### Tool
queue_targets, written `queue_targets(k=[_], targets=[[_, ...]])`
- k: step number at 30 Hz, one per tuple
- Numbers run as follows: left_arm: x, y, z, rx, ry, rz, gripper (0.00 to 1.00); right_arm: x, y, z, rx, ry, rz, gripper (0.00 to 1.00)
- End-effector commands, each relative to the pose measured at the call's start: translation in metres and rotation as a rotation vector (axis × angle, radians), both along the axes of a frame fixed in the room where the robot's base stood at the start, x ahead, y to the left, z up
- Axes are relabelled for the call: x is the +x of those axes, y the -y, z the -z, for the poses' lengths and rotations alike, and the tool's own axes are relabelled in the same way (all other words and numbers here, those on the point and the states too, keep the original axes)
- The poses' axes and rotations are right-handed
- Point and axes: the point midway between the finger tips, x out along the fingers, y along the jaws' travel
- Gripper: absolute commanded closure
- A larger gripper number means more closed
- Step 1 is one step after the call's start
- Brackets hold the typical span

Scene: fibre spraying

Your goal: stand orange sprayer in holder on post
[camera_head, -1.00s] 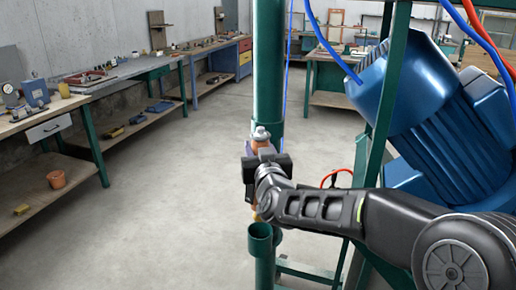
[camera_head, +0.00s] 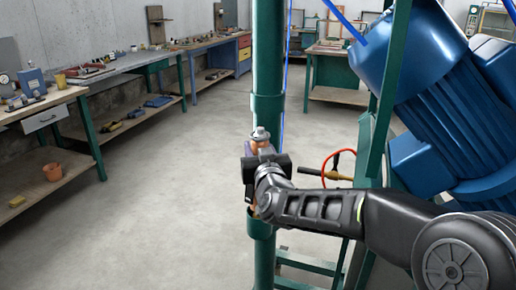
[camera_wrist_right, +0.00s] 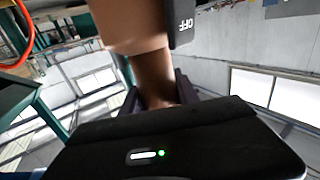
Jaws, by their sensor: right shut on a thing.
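The orange sprayer (camera_head: 264,147) has a pale metal top and is upright in the head view, in front of the green post (camera_head: 268,70). My right gripper (camera_head: 264,172) is shut on it and hides much of its body. In the right wrist view, the sprayer (camera_wrist_right: 128,25) passes between the dark fingers (camera_wrist_right: 158,92), beside a black part marked OFF. The green tubular holder (camera_head: 260,230) is directly below the sprayer. Its rim is mostly covered, so I cannot tell whether the sprayer's lower end is inside or just above it. My left gripper is out of view.
A large blue motor (camera_head: 440,110) on a green frame (camera_head: 375,140) stands close on the right. A tool with a red hose (camera_head: 326,167) is behind my right arm. Workbenches (camera_head: 100,77) line the left wall. The floor (camera_head: 180,190) left of the post is clear.

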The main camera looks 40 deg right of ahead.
Motion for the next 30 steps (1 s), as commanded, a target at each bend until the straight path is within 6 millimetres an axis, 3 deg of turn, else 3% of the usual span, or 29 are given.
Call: queue_targets(k=[3, 12, 30], targets=[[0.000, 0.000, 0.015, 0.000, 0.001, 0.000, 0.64, 0.000, 0.000, 0.012, -0.003, 0.006, 0.000, 1.00], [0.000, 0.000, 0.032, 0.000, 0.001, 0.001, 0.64, 0.000, 0.000, 0.030, -0.003, 0.007, 0.000, 1.00], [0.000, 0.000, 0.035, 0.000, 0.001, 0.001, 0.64, 0.000, 0.000, 0.033, -0.003, 0.006, 0.000, 1.00]])
